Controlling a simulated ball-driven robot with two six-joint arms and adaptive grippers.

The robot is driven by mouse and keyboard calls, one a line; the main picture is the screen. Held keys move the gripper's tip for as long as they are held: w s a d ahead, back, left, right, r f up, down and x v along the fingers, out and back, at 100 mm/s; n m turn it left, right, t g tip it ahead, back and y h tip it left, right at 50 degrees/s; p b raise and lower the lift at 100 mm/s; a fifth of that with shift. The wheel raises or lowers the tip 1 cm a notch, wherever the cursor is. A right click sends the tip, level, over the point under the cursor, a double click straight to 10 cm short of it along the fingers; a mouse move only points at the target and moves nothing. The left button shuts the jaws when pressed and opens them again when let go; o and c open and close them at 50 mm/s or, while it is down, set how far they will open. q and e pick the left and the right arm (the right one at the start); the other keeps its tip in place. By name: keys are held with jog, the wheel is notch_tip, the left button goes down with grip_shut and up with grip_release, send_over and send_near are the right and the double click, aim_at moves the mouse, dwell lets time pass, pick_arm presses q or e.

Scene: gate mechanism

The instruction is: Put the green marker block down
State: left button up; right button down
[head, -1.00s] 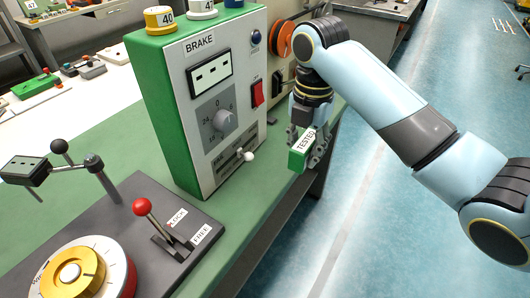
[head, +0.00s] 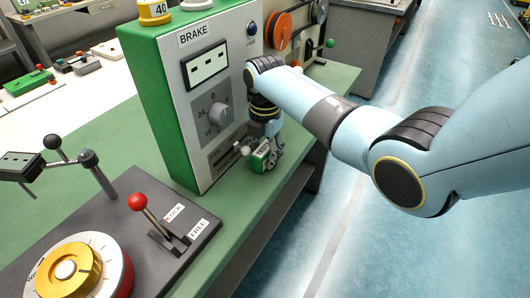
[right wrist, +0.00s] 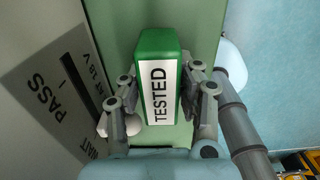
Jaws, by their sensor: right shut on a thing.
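The green marker block (head: 260,157) has a white label and is partly hidden by my gripper in the head view. In the right wrist view the block (right wrist: 154,90) shows its label reading TESTED. My right gripper (head: 268,158) is shut on the block, with a finger on each side of it. The block is close to the green bench top (head: 243,196), in front of the brake box (head: 196,90) near its slide lever. I cannot tell whether it touches the bench. My left gripper is out of view.
The slide lever's white knob (head: 245,150) is close to the left of the block. A grey plate with a red-knobbed lever (head: 138,202) and a yellow dial (head: 66,268) lies at the front left. The bench's right edge is near, with open floor beyond.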

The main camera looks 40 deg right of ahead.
aim_at(265, 147)
jog(key=c, duration=0.9)
grip_release()
jog(key=shift+f, duration=0.1)
notch_tip(265, 147, up, 12)
jog(key=shift+r, duration=0.15)
